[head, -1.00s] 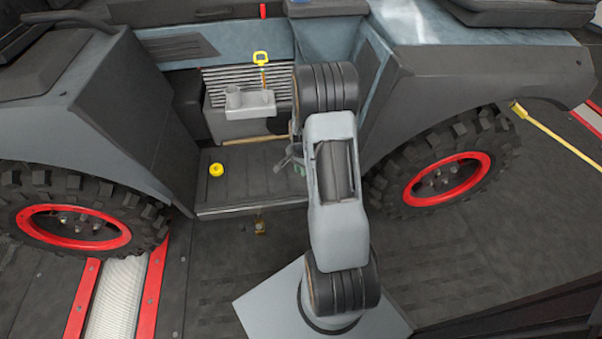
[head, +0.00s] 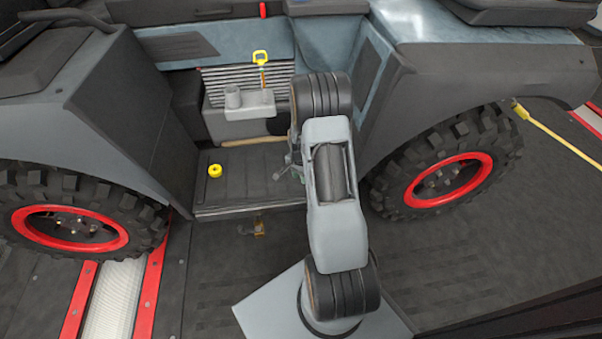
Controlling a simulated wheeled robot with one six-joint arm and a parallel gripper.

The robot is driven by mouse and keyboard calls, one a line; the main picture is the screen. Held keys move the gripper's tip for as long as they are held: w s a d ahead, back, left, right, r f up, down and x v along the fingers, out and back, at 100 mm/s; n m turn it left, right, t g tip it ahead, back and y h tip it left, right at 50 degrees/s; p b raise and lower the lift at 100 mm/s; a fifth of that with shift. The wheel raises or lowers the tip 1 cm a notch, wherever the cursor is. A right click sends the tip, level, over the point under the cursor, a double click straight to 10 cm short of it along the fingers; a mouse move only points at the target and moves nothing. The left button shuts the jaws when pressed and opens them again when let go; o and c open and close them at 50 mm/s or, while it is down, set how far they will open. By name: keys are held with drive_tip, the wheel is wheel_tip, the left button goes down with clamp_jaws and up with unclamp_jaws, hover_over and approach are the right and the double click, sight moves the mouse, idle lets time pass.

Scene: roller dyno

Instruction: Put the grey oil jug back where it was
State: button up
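I cannot make out the grey oil jug; my arm may cover it. My gripper (head: 289,166) shows only in part, at the left edge of my arm, over the right end of the dark step. The arm hides the rest of it, so I cannot tell whether it is open or holds anything.
A dipstick with a yellow handle (head: 260,58) stands upright beside the filler neck. The step (head: 240,190) is clear in its middle. Wheels with red rims stand left (head: 70,227) and right (head: 449,180).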

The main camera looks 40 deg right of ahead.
drive_tip(key=shift+o, duration=1.1)
wheel_tip(320, 180, up, 12)
drive_tip(key=p, duration=0.4)
drive_tip(key=s+a+r+n+t, duration=0.1)
drive_tip(key=s+a+r+n, duration=0.15)
drive_tip(key=a+r, duration=0.3)
drive_tip(key=s+a+r+n, duration=0.2)
drive_tip(key=a+r+n, duration=0.2)
drive_tip(key=a+r, duration=0.15)
drive_tip(key=s+a+r+n+t, duration=0.1)
drive_tip(key=s+a+r+n, duration=0.4)
drive_tip(key=s, duration=0.5)
drive_tip(key=a+n, duration=0.2)
drive_tip(key=shift+s+a+r+n+t, duration=0.2)
drive_tip(key=shift+a+r+n+t, duration=0.15)
drive_tip(key=shift+t, duration=0.05)
